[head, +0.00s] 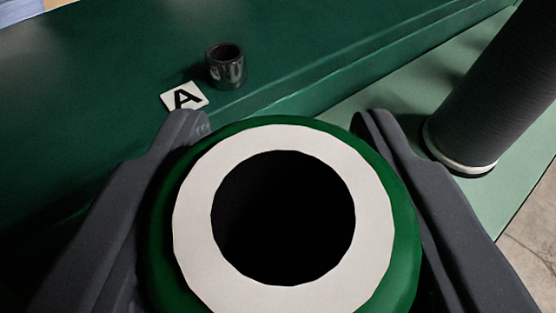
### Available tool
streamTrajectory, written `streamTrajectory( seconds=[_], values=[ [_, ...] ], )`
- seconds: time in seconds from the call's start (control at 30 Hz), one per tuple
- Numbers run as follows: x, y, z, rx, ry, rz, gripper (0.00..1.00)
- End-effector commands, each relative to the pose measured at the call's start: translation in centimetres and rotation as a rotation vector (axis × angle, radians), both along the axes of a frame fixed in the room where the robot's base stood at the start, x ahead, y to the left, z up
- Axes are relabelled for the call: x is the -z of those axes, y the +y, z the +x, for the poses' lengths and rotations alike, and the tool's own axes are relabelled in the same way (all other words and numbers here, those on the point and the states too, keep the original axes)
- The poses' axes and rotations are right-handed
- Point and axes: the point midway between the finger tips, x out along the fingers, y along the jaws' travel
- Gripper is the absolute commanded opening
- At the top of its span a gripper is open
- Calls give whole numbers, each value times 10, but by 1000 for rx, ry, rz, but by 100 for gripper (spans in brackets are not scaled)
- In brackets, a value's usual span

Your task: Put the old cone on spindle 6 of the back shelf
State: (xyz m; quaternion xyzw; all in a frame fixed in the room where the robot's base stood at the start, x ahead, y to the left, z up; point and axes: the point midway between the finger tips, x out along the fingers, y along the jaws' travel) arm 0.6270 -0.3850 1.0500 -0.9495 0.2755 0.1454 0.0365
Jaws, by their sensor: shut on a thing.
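My gripper (283,122) is shut on a green cone (399,222). I see the cone end-on, with its pale ring-shaped end (195,226) and dark central hole facing the camera. The two dark fingers press along its left and right sides. The cone hides what lies directly below and ahead of it. No numbered spindle shows in this view, so I cannot tell which shelf this is.
A dark green ledge (90,75) runs across the back. A large dark ribbed cylinder with a pale base rim (490,85) stands on a light green surface (350,105) at right.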

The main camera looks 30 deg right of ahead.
Motion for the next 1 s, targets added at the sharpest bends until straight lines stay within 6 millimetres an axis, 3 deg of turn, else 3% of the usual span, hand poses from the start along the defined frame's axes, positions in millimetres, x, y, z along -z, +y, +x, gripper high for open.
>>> streamTrajectory(
  seconds=[0.27, 0.3, 0.37, 0.77, 1.0],
  values=[
    [3, 0, 0, 1, -1, -1, 2],
    [3, 0, 0, 1, -1, -1, 52],
    [3, 0, 0, 1, -1, -1, 66],
    [1, 2, -4, 1, -1, -1, 66],
    [-6, 16, -25, 1, -1, 0, 66]
  ],
)
